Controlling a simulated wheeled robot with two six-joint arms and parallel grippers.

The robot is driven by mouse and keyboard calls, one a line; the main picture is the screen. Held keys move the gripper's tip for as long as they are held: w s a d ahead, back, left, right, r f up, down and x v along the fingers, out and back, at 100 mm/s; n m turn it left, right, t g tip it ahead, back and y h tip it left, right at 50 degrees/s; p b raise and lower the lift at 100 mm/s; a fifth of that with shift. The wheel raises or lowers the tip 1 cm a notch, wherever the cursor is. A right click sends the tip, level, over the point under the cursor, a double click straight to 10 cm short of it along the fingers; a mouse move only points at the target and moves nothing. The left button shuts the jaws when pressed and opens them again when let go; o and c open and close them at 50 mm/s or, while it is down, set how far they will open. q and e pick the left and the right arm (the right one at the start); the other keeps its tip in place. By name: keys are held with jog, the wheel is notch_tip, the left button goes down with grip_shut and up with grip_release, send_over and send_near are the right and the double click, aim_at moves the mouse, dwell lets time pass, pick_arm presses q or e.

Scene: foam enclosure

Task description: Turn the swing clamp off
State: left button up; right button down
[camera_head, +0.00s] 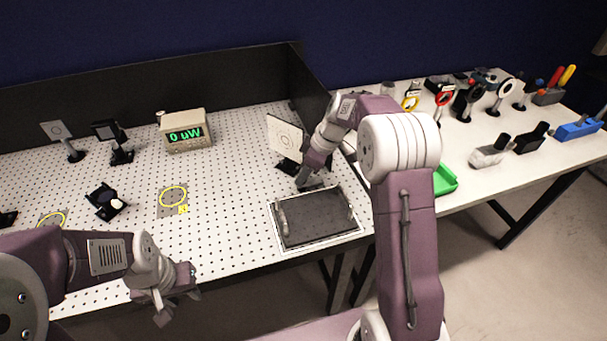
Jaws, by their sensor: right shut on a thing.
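My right gripper (309,183) reaches down at the back edge of a dark tray (318,218) on the perforated board. It is shut on a small part there, which seems to be the swing clamp. The fingers and wrist hide most of that part, so its position cannot be read. My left gripper (172,301) hangs over the front edge of the board at the lower left, empty, with its fingers apart. It is well away from the tray.
A white target card (286,134) stands close behind my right gripper. A power meter (185,131) reads "0 uW". Optic mounts (112,141) stand at the left. A side table holds several mounted optics and a green tray (445,179). The board's middle is mostly free.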

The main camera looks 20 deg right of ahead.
dwell(0.5)
jog(key=c, duration=1.1)
grip_release()
